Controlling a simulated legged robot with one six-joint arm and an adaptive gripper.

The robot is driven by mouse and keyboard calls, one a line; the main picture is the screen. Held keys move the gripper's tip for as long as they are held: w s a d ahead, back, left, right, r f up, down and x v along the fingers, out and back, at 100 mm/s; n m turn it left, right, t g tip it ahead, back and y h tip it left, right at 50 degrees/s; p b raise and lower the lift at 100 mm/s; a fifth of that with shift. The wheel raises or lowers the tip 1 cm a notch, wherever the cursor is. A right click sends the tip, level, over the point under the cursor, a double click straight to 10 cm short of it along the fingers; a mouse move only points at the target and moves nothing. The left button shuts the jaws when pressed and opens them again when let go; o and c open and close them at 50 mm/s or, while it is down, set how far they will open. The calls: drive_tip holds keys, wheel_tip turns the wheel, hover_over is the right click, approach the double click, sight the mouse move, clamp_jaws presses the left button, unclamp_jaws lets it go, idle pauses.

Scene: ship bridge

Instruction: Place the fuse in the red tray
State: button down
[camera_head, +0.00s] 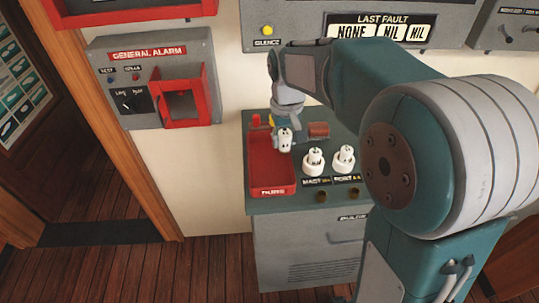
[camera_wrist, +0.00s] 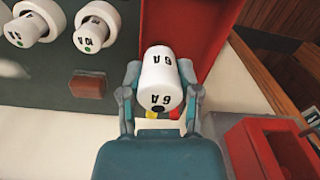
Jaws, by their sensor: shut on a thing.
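My gripper (camera_head: 285,127) is shut on a white cylindrical fuse (camera_head: 285,140), above the far right part of the red tray (camera_head: 268,176). In the wrist view the fuse (camera_wrist: 163,78) shows the marking "6A" and sits between the two fingers of my gripper (camera_wrist: 161,82). The red tray (camera_wrist: 192,28) lies behind and below the fuse there. I cannot tell how high the fuse is above the tray floor. No other fuse shows in the visible part of the tray.
Two white fuses stand on the cabinet top right of the tray, at the MAST label (camera_head: 313,161) and the PORT label (camera_head: 343,158). A reddish-brown block (camera_head: 318,130) is behind them. The General Alarm box (camera_head: 155,80) hangs on the wall at left.

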hover_over(270, 165)
drive_tip(key=f, duration=0.4)
drive_tip(key=shift+s+a+f, duration=0.1)
drive_tip(key=shift+s+a, duration=0.05)
drive_tip(key=shift+s, duration=0.25)
drive_tip(key=shift+w+d+f, duration=0.2)
drive_tip(key=shift+d+f, duration=0.05)
drive_tip(key=shift+f, duration=0.15)
drive_tip(key=f, duration=0.3)
drive_tip(key=shift+w+f, duration=0.2)
drive_tip(key=shift+a+f, duration=0.25)
drive_tip(key=shift+a, duration=0.25)
drive_tip(key=shift+c, duration=1.5)
unclamp_jaws()
drive_tip(key=shift+d, duration=0.35)
drive_tip(key=shift+a+r, duration=0.1)
drive_tip(key=shift+r, duration=0.05)
